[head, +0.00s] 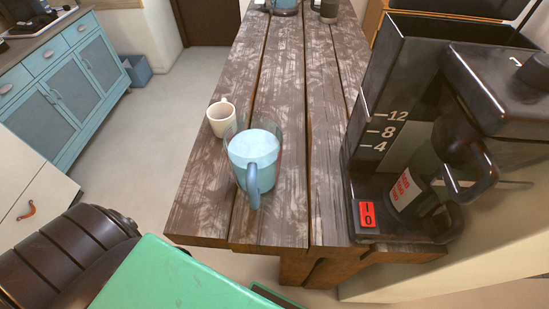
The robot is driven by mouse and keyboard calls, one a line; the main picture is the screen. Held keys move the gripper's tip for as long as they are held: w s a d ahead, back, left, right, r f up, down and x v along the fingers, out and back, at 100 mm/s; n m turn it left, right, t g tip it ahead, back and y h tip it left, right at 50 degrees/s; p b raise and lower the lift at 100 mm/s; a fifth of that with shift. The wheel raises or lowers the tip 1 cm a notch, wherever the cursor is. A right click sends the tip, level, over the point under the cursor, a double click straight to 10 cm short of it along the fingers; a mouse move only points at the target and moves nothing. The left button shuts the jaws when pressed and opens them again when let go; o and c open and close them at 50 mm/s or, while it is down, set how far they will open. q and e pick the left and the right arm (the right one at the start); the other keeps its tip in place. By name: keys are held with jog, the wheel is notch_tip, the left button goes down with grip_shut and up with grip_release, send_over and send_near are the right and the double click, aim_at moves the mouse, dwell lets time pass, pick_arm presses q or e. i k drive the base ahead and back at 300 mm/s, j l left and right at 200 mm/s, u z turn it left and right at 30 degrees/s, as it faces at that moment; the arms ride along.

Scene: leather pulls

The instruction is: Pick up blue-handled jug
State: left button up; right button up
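The blue-handled jug (266,174) stands upright on the wooden table, near its front end. It is clear with a pale blue body, and its blue handle (253,186) points toward me. Its rim is open at the top, and what it holds, if anything, is hard to tell. Neither of my grippers shows in the head view, and nothing is gripping the jug.
A cream mug (221,119) stands just behind and left of the jug, close to it. A large black coffee machine (400,190) fills the table's right side. Bare wooden table (205,205) lies in front of and left of the jug. A dark brown ribbed thing (65,255) is at lower left.

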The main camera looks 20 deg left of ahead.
aim_at(253, 142)
jog(key=j+z, duration=0.2)
jog(key=j, duration=0.2)
jog(key=k+j+z, duration=0.15)
jog(key=j, duration=0.2)
jog(key=j+z, duration=0.2)
jog(key=j, duration=0.2)
jog(key=k+j+z, duration=0.2)
jog(key=j, duration=0.15)
jog(key=j+z, duration=0.2)
jog(key=j, duration=0.15)
jog(key=k+l, duration=0.05)
